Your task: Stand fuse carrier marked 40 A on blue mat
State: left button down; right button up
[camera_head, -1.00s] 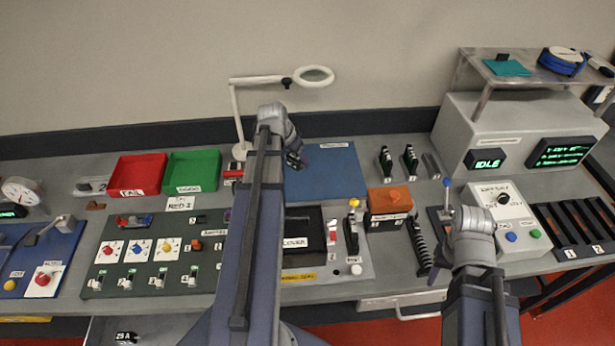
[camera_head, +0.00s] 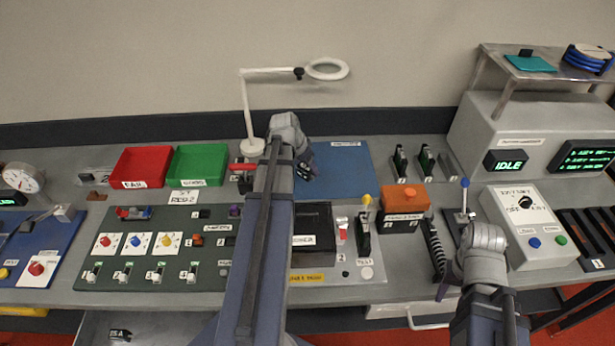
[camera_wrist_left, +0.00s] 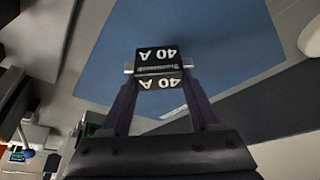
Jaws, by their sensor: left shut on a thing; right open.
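The fuse carrier marked 40 A (camera_wrist_left: 158,62) is black with white lettering, which appears upside down in the left wrist view. My left gripper (camera_wrist_left: 158,70) is shut on it. The blue mat (camera_wrist_left: 205,40) lies behind and below the carrier there; whether they touch cannot be told. In the head view my left gripper (camera_head: 304,170) is over the left part of the blue mat (camera_head: 345,165), and my arm hides the mat's left edge. My right gripper (camera_head: 440,290) is open and empty-looking at the front of the bench, mostly hidden by its own wrist.
The red tray (camera_head: 141,168) and green tray (camera_head: 196,166) stand left of the mat. The magnifier lamp (camera_head: 252,145) rises behind my left wrist. The mat's right part is clear.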

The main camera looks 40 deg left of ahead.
aim_at(308, 174)
pick_arm(q)
jog(key=shift+f+b, duration=1.35)
jog(key=shift+f, duration=0.35)
jog(key=shift+f, duration=0.15)
jog(key=shift+c, duration=0.6)
grip_release()
jog(key=shift+r, duration=0.2)
jog(key=shift+s+r+p, duration=0.15)
jog(key=shift+r+p, duration=0.45)
jog(key=p+v, duration=1)
jog(key=v, duration=0.1)
jog(key=shift+f, duration=0.1)
